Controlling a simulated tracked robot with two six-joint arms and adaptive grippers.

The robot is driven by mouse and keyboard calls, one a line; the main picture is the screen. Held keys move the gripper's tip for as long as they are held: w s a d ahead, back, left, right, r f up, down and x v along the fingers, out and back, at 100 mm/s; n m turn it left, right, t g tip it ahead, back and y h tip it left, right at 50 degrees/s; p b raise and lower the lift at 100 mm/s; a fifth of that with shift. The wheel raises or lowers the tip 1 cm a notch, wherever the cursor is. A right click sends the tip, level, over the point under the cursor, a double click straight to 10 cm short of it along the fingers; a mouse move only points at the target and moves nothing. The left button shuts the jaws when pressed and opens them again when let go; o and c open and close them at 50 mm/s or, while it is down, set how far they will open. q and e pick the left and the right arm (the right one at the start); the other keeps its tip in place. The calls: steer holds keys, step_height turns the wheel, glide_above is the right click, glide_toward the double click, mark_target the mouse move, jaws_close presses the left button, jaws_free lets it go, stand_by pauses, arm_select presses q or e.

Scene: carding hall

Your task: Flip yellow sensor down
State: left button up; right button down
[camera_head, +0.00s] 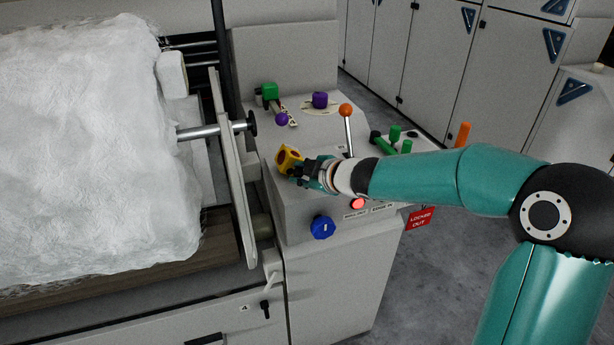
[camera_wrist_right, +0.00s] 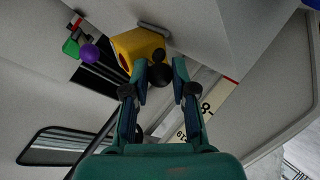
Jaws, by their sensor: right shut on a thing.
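The yellow sensor (camera_head: 287,158) is a small yellow block on the sloped top of the grey control console. In the right wrist view the yellow sensor (camera_wrist_right: 138,48) sits just beyond my fingertips, with a black ball knob (camera_wrist_right: 160,74) in front of it. My right gripper (camera_head: 306,169) reaches in from the right, beside the sensor. In the wrist view my right gripper (camera_wrist_right: 160,82) has its fingers on both sides of the black knob and is shut on it. My left gripper is in neither view.
A red lockout tag (camera_head: 420,217) hangs at right. White fibre (camera_head: 90,150) fills the left.

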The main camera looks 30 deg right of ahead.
steer(key=b, duration=0.2)
steer(key=a+n+h+b, duration=0.1)
steer(key=a+f+n+g+h+b, duration=0.1)
steer(key=b, duration=0.1)
steer(key=shift+w+b, duration=0.25)
steer(key=shift+b, duration=0.05)
steer(key=shift+a+n+g+h+b, duration=0.35)
steer(key=shift+n+h+b, duration=0.5)
steer(key=shift+b, duration=0.25)
steer(key=c, duration=0.9)
jaws_free()
steer(key=shift+c, duration=0.2)
steer(key=shift+r, duration=0.1)
steer(key=shift+s+r, duration=0.15)
steer(key=v, duration=1.1)
steer(key=shift+s, duration=0.25)
